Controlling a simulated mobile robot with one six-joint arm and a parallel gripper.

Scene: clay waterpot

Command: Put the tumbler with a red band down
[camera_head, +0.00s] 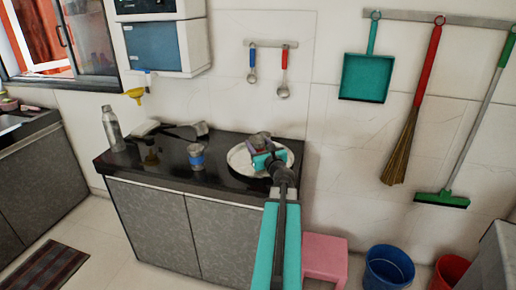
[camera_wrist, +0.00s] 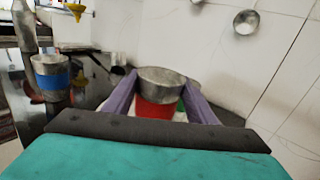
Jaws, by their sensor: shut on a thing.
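A steel tumbler with a red band (camera_wrist: 158,110) is upright between the two purple fingers of my gripper (camera_wrist: 160,95) in the wrist view. The gripper is shut on it. In the head view my gripper (camera_head: 262,152) is over the round metal plate (camera_head: 236,157) on the dark counter, and my own arm hides part of the plate. I cannot tell whether the tumbler's base touches the plate. A bit of green (camera_wrist: 180,106) shows just behind the held tumbler, mostly hidden.
A steel tumbler with a blue band (camera_head: 196,160) stands left of the plate; it also shows in the wrist view (camera_wrist: 50,80). A metal bottle (camera_head: 112,130) stands at the counter's left end. Ladles (camera_head: 283,88) hang on the wall.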

